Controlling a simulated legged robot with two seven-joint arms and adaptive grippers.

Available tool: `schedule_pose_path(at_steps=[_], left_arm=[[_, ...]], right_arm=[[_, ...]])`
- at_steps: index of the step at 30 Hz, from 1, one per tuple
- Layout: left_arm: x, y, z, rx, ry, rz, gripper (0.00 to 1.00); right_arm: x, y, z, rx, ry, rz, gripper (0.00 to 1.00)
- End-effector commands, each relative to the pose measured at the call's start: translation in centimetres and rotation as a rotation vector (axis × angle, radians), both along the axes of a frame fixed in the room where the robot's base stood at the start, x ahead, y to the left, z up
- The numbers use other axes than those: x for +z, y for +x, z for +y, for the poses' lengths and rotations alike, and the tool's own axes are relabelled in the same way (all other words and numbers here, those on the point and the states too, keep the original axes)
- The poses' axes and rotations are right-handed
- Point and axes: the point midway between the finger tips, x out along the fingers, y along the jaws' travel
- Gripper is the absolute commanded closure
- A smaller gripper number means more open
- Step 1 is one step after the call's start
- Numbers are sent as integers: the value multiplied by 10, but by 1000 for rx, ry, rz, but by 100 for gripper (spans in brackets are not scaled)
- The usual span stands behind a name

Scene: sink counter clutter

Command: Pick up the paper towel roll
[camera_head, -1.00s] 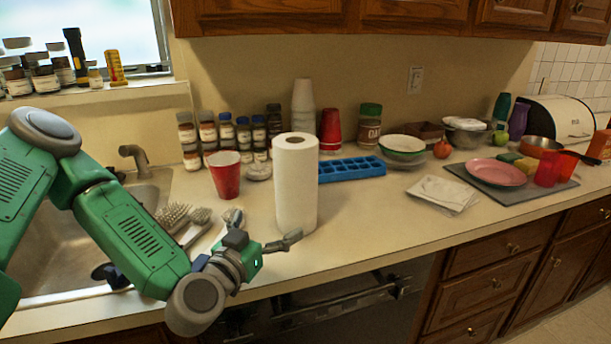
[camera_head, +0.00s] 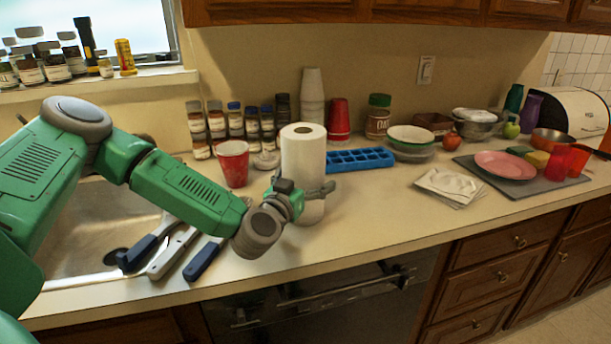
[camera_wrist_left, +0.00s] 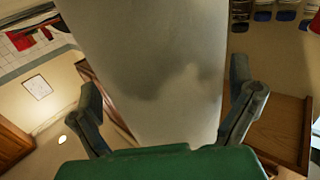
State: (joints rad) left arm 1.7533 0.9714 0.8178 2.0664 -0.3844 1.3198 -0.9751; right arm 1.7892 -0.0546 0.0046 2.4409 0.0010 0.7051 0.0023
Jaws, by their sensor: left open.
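The white paper towel roll (camera_head: 303,152) stands upright on the counter in the head view. My left gripper (camera_head: 308,191) is in front of its lower half and hides part of it. In the left wrist view the roll (camera_wrist_left: 150,60) fills the middle, between the two spread fingers of my left gripper (camera_wrist_left: 168,105). The gripper is open, with a finger on each side of the roll and visible gaps beside it. My right gripper is not in view.
A red cup (camera_head: 233,165) and several spice jars (camera_head: 215,125) stand left of and behind the roll. A blue ice tray (camera_head: 360,160) lies to its right. Brushes (camera_head: 172,252) lie by the sink (camera_head: 85,235).

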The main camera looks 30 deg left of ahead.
Motion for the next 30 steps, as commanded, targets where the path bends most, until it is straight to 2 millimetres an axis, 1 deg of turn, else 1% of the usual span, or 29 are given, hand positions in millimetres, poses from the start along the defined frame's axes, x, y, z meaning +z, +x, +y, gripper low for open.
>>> schedule_pose_path(at_steps=[3,9,10,11,12,13,14,24,26,29,30], left_arm=[[-1,7,3,1,-2,1,0],[-1,7,3,0,-2,0,0],[-1,7,3,0,-2,0,7],[-1,7,3,0,-2,0,18],[-1,7,3,0,-2,1,32],[-1,7,3,0,-2,1,42],[-1,7,2,0,-1,1,47],[3,7,1,0,0,-2,47],[7,7,2,0,-1,-3,47],[18,7,2,0,-2,-4,47],[25,7,2,-1,-3,-6,47]], right_arm=[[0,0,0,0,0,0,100],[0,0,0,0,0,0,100],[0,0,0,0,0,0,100],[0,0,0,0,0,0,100],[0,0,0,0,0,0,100],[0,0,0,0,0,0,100],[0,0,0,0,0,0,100],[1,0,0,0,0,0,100],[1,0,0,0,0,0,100],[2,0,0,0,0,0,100],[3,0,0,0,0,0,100]])
